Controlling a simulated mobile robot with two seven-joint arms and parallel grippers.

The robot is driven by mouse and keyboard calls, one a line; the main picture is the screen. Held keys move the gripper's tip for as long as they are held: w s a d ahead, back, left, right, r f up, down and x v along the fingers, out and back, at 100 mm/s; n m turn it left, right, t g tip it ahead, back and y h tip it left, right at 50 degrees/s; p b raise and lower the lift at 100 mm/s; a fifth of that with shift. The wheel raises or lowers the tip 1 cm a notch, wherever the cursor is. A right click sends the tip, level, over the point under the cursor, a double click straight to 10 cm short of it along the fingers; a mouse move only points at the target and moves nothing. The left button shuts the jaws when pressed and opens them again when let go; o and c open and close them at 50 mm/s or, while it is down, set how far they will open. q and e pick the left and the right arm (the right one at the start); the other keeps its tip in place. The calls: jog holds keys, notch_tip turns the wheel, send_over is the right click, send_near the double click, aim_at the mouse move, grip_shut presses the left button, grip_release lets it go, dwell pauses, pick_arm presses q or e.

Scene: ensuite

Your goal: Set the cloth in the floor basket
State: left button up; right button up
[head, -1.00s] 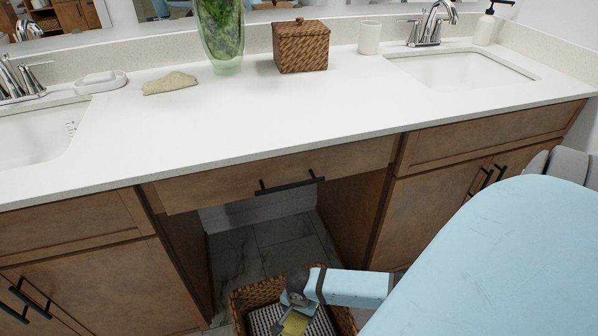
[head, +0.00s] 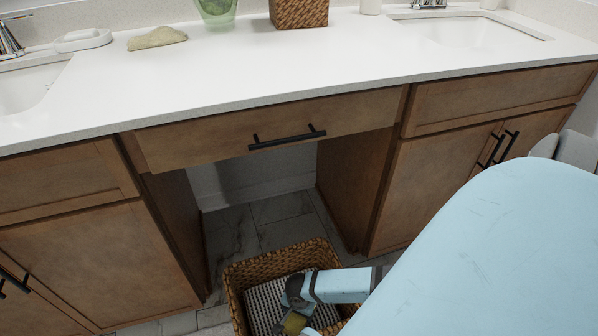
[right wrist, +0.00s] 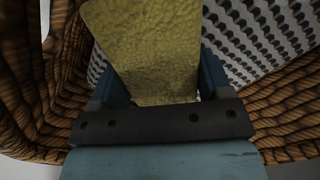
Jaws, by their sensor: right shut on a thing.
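A yellow textured cloth (right wrist: 145,45) is held between the fingers of my right gripper (right wrist: 160,78) in the right wrist view. In the head view a small part of the cloth (head: 294,323) shows at the bottom edge. The brown wicker floor basket (head: 236,290) stands on the floor below the counter. My right gripper (head: 292,312) reaches into the basket opening from the right. The basket's woven walls (right wrist: 45,95) surround the gripper in the right wrist view. A black-and-white patterned lining (head: 262,303) shows inside the basket. I cannot tell whether the cloth touches it. My left gripper is out of view.
The white counter (head: 240,75) with wooden cabinets runs above and behind the basket. A beige folded cloth-like item (head: 157,38), a green vase (head: 216,10) and a wicker box (head: 299,12) stand on it. The tiled floor (head: 228,235) under the drawer is open.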

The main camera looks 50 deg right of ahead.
jog(key=shift+f, duration=0.4)
jog(key=shift+r, duration=0.1)
jog(key=shift+f, duration=0.2)
jog(key=o, duration=0.9)
jog(key=shift+r, duration=0.1)
